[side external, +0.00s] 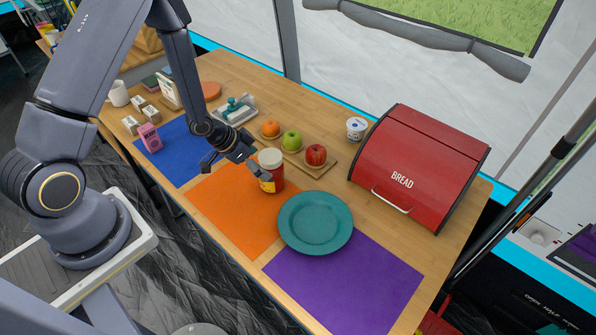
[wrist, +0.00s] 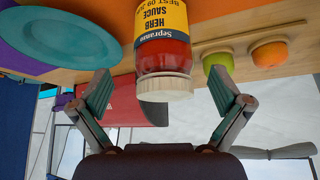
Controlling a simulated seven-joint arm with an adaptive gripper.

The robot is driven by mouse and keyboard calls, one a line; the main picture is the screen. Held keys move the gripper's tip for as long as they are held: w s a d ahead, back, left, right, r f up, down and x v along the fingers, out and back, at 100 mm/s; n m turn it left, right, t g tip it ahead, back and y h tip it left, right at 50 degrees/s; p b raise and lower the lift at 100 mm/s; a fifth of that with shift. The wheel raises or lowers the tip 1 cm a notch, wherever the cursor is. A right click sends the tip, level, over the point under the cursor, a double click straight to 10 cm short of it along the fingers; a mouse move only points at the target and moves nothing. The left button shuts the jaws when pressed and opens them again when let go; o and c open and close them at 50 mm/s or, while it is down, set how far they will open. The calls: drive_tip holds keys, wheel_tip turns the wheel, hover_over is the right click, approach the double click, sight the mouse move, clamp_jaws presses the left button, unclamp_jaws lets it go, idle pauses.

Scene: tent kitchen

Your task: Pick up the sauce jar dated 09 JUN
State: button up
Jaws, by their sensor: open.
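The sauce jar (side external: 272,183) is red with a white lid and a yellow label, and stands upright on the orange mat (side external: 228,213). My gripper (side external: 236,170) is open and empty, just left of the jar in the side view. In the wrist view my gripper's fingers (wrist: 160,90) are spread wide, with the jar's lid appearing in the gap, clear of both fingers.
A teal plate (side external: 315,222) lies close to the jar, over the orange and purple (side external: 345,283) mats. A board with an orange (side external: 270,128), green apple (side external: 292,140) and red apple (side external: 316,154) is behind. A red bread box (side external: 420,165) stands right. The blue mat holds a pink object (side external: 150,137).

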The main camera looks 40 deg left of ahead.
drive_tip(key=shift+w+x, duration=0.15)
drive_tip(key=shift+x, duration=1.2)
drive_tip(key=shift+w+x, duration=0.2)
drive_tip(key=shift+x, duration=1.2)
drive_tip(key=shift+a+r, duration=0.15)
drive_tip(key=shift+r, duration=0.05)
drive_tip(key=c, duration=1.8)
drive_tip(key=shift+o, duration=0.2)
